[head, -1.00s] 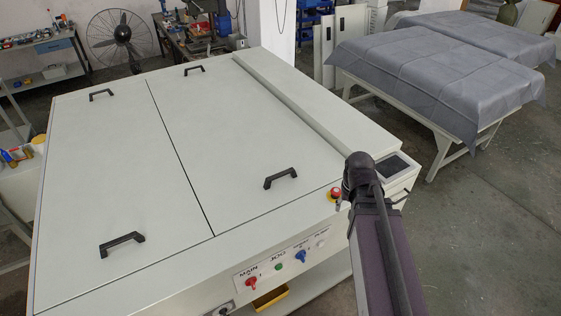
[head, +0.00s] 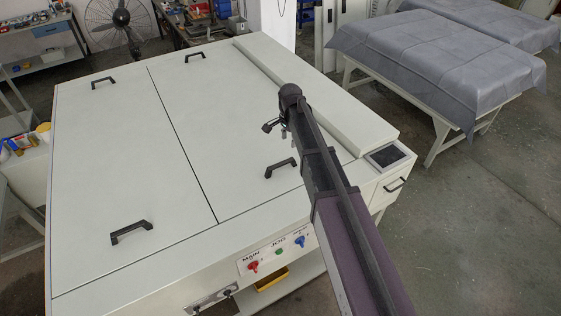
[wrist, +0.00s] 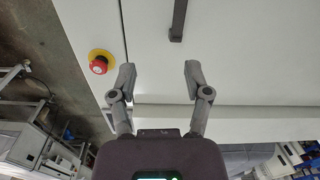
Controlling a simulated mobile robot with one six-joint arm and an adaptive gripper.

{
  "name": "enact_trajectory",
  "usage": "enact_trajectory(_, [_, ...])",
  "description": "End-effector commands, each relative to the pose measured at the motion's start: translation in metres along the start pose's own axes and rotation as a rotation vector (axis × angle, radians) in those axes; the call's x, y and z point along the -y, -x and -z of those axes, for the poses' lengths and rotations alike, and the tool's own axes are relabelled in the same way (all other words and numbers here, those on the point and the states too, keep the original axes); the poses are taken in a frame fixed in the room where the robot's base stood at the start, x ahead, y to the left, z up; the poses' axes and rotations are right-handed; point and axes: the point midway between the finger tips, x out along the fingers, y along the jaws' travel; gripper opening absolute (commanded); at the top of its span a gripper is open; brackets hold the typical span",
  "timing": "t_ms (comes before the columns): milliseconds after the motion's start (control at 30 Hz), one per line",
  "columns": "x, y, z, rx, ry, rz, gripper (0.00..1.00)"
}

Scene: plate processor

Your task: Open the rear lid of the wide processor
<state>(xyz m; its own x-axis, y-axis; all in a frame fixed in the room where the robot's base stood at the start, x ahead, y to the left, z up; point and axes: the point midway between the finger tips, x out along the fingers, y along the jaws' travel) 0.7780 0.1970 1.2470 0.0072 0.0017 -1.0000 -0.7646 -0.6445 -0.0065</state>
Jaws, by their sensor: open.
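The wide processor (head: 130,280) has a flat pale top with two lid panels, a left lid (head: 110,165) and a right lid (head: 205,110), divided by a dark seam. Each lid has a black handle near its front and another near its back. My gripper (head: 276,128) is above the right lid, behind and above its front handle (head: 281,168). In the wrist view my gripper (wrist: 159,68) is open and empty, with a dark handle (wrist: 179,22) beyond the fingertips, apart from them. Both lids lie closed.
A raised strip (head: 310,95) runs along the processor's right side. A red stop button (wrist: 99,64) on a yellow base shows in the wrist view. Coloured switches (head: 278,251) line the front. Covered tables (head: 430,60) stand at the right, with open floor before them.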

Motion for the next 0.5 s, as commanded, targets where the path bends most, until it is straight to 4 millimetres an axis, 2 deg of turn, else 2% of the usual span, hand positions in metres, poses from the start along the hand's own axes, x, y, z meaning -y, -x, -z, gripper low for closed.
enact_trajectory(33, [0.016, 0.000, -0.002, 0.001, -0.029, -0.003, 0.63])
enact_trajectory(167, [0.031, 0.000, -0.008, 0.003, -0.086, -0.007, 0.63])
enact_trajectory(500, [0.034, 0.000, -0.010, 0.003, -0.108, -0.008, 0.63])
